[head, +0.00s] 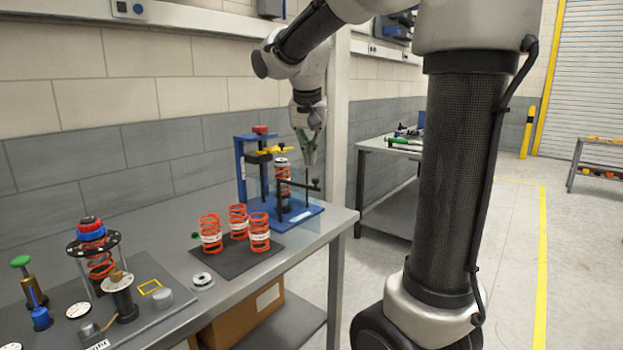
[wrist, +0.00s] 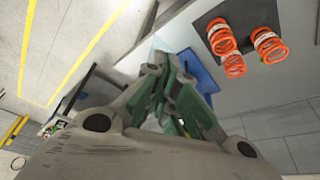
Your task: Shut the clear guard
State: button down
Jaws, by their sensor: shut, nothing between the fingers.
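The blue press fixture (head: 243,172) stands on the bench with an orange spring (head: 283,188) inside it. The clear guard (head: 312,215) is a faint see-through panel at the fixture's front right, with a dark bar (head: 297,185) along its upper part. It seems to stand swung out from the fixture, but its edges are hard to make out. My gripper (head: 312,176) points down at the right end of the dark bar, shut and empty. I cannot tell whether it touches the guard. In the wrist view the fingers (wrist: 160,62) hide much of the fixture's blue base (wrist: 198,72).
Several orange springs (head: 238,222) stand on a dark mat (head: 234,261) left of the fixture. A second spring assembly (head: 97,262) and small parts stand at the near left. The wall is behind the bench. Open floor (head: 385,255) lies right of the bench.

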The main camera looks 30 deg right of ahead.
aim_at(314, 180)
jog(key=x, duration=0.3)
jog(key=w+d+x, duration=0.1)
jog(key=x, duration=0.3)
jog(key=w+r+x, duration=0.1)
jog(key=x, duration=0.3)
jog(key=shift+d+f, duration=0.2)
jog(key=shift+d, duration=0.15)
jog(key=shift+w+d, duration=0.25)
jog(key=shift+w, duration=0.15)
